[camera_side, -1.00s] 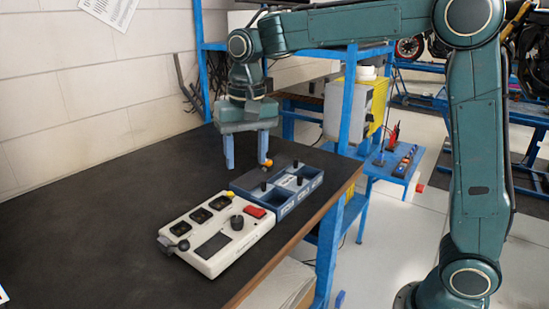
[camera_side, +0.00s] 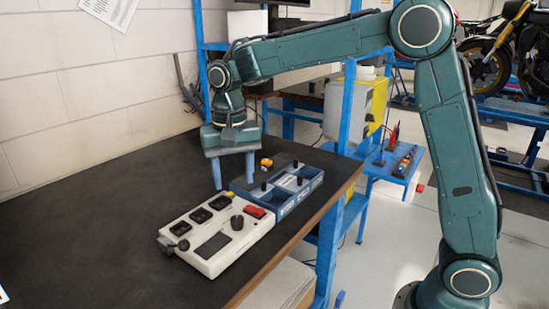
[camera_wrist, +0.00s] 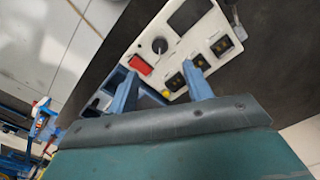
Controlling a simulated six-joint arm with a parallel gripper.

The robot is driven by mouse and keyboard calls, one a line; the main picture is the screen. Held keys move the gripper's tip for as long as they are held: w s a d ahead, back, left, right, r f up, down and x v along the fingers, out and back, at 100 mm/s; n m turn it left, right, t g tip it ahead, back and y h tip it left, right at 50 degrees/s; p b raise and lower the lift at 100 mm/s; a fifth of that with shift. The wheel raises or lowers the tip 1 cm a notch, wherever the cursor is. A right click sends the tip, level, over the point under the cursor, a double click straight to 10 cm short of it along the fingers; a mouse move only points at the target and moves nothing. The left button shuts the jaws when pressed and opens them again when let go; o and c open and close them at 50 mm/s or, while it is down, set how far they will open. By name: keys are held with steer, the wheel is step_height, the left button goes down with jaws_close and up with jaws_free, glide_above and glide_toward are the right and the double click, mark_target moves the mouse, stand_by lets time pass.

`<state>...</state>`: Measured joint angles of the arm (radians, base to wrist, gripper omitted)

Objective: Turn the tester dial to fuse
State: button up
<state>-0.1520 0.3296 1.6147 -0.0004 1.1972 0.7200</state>
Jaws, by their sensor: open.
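The tester is a cream box (camera_side: 203,267) lying on the dark bench top, with several black sockets, a dark screen, a red switch (camera_side: 255,211) and a yellow knob. Its black round dial (camera_side: 237,222) sits near the red switch; the dial also shows in the wrist view (camera_wrist: 159,45), where its setting is too small to read. My gripper (camera_side: 234,184) points down with its fingers apart and empty, behind the tester and beside the blue tray, above the bench. In the wrist view the two blue fingers (camera_wrist: 162,88) reach toward the tester's yellow-knob end, apart from the dial.
A blue divided tray (camera_side: 302,192) with black pegs adjoins the tester's right end. An orange-yellow object (camera_side: 266,162) is at the tray's back. The wall is behind; the bench (camera_side: 90,235) left of the tester is clear.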

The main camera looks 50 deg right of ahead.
mark_target(237, 219)
step_height(237, 219, down, 10)
steer(key=shift+f, duration=0.25)
stand_by(0.3)
steer(key=shift+c, duration=0.4)
steer(key=c, duration=0.9)
